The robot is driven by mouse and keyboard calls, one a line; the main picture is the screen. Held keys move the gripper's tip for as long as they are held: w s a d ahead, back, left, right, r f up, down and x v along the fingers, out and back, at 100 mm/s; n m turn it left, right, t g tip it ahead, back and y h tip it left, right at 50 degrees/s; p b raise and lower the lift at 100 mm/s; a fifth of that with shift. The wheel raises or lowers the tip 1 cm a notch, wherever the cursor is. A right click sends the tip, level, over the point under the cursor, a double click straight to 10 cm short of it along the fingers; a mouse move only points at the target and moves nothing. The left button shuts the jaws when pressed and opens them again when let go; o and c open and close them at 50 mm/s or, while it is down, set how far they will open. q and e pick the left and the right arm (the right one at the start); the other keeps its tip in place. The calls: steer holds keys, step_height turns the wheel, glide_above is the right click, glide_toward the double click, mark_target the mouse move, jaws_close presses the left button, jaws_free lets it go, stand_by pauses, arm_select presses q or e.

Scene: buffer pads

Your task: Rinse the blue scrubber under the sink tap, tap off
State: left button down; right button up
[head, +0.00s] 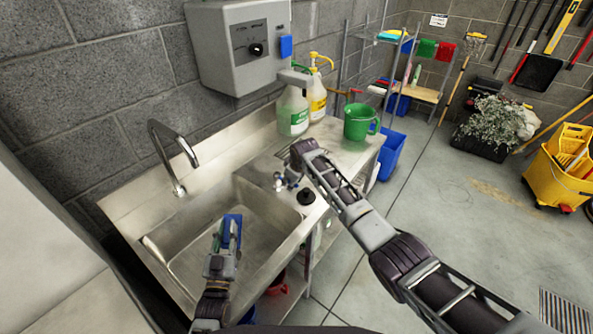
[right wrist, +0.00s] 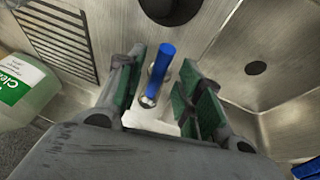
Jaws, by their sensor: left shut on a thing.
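The blue scrubber (head: 234,220) is in my left gripper (head: 229,238), which is shut on it over the right part of the steel sink basin (head: 185,235). The curved tap spout (head: 170,140) stands at the back left of the basin, apart from the scrubber. No water stream shows below it. My right gripper (head: 288,177) is at the small tap control on the counter right of the basin. In the right wrist view, its fingers (right wrist: 158,95) are open, one on each side of an upright blue lever (right wrist: 159,72), with gaps visible.
A black round knob (head: 306,197) sits on the counter close to my right gripper. A green-label bottle (head: 292,112), a yellow pump bottle (head: 318,95) and a green bucket (head: 359,122) stand behind. A grey wall box (head: 240,45) hangs above.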

steer(key=v, duration=1.1)
stand_by(0.4)
steer(key=shift+s, duration=0.1)
stand_by(0.5)
